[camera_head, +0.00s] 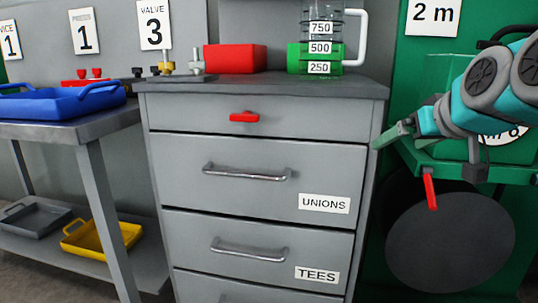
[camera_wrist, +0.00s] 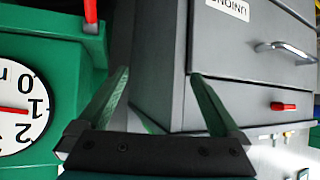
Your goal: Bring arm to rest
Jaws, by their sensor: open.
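My gripper (camera_head: 398,134) is at the right in the camera_head view, at the end of my teal and grey arm. It is beside the upper right edge of the grey drawer cabinet (camera_head: 255,192), in front of the green machine (camera_head: 428,100). In the wrist view my gripper (camera_wrist: 162,95) shows two green fingers spread wide apart with nothing between them. The cabinet's side (camera_wrist: 150,70) shows beyond the fingers. I cannot tell how far the fingertips are from the cabinet.
A round dial (camera_wrist: 22,112) and a red lever (camera_head: 431,191) are on the green machine close to my arm. A blue tray (camera_head: 62,103) lies on the left table.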

